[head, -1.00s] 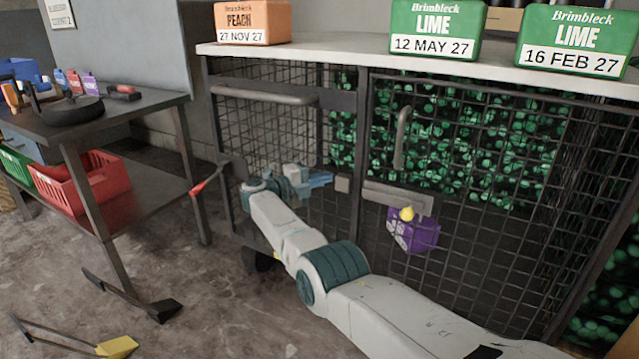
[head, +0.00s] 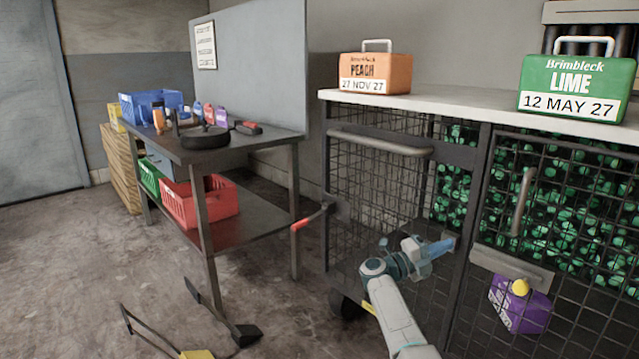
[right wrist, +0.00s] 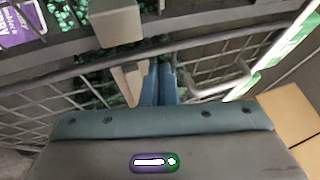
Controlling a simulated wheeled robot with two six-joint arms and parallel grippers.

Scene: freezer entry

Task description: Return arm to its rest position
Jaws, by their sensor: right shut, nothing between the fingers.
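My right arm reaches up from the bottom of the head view, in front of a dark wire-mesh cage (head: 378,153). Its gripper (head: 440,247) is at the cage front, near the post between the two mesh doors. The blue fingers are together and empty, and they also show in the right wrist view (right wrist: 160,85) pointing at the mesh. I cannot tell whether they touch the cage. My left gripper is not in view.
An orange PEACH box (head: 375,74) and a green LINE-style LIME box (head: 572,88) stand on the cage top. A dark workbench (head: 270,142) is at left, with a red crate (head: 200,202) on its lower shelf. The floor (head: 60,270) at far left is clear.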

